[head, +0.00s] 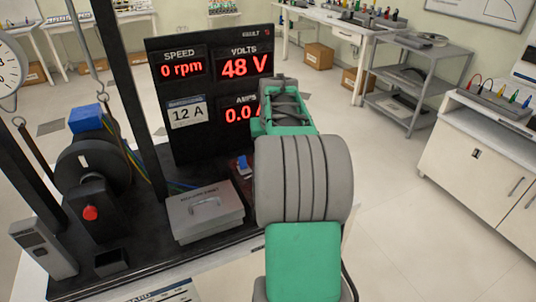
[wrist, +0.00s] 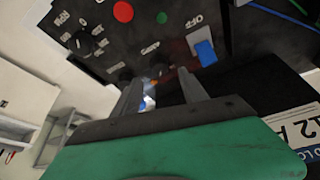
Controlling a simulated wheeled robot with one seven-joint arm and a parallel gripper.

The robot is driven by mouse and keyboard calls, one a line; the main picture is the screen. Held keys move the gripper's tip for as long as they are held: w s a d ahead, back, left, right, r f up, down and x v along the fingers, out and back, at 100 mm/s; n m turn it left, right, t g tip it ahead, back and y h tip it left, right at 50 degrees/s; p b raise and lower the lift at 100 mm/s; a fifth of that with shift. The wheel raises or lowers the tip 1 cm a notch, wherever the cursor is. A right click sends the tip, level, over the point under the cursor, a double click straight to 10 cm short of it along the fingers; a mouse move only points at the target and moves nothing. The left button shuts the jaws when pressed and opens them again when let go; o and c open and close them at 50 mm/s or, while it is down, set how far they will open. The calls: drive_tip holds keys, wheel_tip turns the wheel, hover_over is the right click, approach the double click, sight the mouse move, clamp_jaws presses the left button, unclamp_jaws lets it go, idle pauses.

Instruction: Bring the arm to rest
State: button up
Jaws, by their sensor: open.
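My gripper (wrist: 160,84) shows in the wrist view with its two fingers apart and nothing clearly held between them. A blue switch (head: 243,164) shows left of the arm.
The display board (head: 186,142) reads 0 rpm and 48 V; the amps are partly hidden. Open floor (head: 400,225) lies right, before a white cabinet (head: 470,160) and grey cart (head: 415,75).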

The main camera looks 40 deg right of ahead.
drive_tip(key=shift+v, duration=1.15)
drive_tip(key=s+a+r+n+y+p, duration=0.1)
drive_tip(key=s+a+n, duration=0.1)
drive_tip(key=a, duration=0.9)
drive_tip(key=s+a+r+n+y+p, duration=0.1)
drive_tip(key=s+a+p, duration=0.1)
drive_tip(key=a, duration=0.9)
drive_tip(key=s+a+f+n, duration=0.1)
drive_tip(key=s+a+f, duration=0.1)
drive_tip(key=s+a, duration=0.3)
drive_tip(key=s+a+f+n, duration=0.2)
drive_tip(key=s+a, duration=0.3)
drive_tip(key=a, duration=0.2)
drive_tip(key=shift+s+f+n+g+y+p, duration=0.25)
drive_tip(key=shift+s+n+g+y+p, duration=0.05)
drive_tip(key=shift+s+p, duration=0.1)
